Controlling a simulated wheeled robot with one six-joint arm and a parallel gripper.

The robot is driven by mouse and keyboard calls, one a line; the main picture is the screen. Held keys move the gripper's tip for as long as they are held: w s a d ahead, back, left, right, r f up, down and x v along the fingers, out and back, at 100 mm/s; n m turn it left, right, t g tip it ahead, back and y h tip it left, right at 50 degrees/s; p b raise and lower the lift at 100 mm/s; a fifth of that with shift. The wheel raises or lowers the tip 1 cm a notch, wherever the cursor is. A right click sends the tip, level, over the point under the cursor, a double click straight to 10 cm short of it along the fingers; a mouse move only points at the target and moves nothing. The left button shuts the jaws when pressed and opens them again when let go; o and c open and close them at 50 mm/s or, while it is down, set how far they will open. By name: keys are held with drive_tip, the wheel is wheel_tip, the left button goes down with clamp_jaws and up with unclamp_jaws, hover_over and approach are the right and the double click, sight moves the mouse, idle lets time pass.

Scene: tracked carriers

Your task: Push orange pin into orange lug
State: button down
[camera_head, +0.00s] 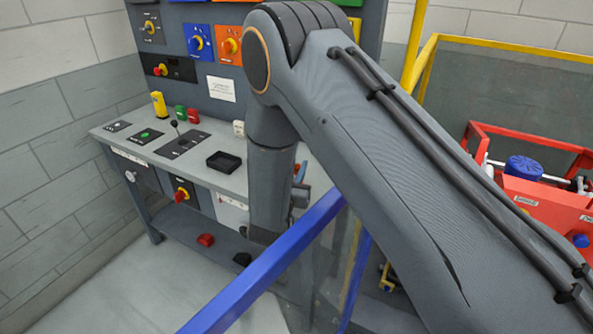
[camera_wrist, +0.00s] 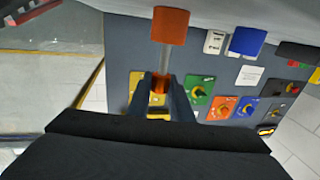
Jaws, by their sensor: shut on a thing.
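My gripper (camera_wrist: 162,88) is shut on the orange pin (camera_wrist: 158,85), whose orange part shows between the two fingers in the wrist view. A pale, bare shaft (camera_wrist: 164,60) runs up from there to an orange block (camera_wrist: 171,25), which looks like the orange lug. I cannot tell whether the shaft meets the block, enters it or only overlaps it in this view. In the head view my forearm hides most of this spot. Only the side of my gripper (camera_head: 300,195) shows beside the bench's right end, with a small bit of orange near it.
The grey bench (camera_head: 115,142) carries a black tray (camera_head: 223,162) and a yellow block (camera_head: 159,105). A control panel (camera_head: 222,88) stands behind it. A blue bar (camera_head: 265,262) crosses in front. A red carrier (camera_head: 545,200) and yellow rails (camera_head: 424,70) stand right. A blue block (camera_wrist: 247,40) is near the orange one.

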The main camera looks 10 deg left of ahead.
wheel_tip(320, 180, up, 18)
drive_tip(key=b, duration=0.4)
idle(0.4)
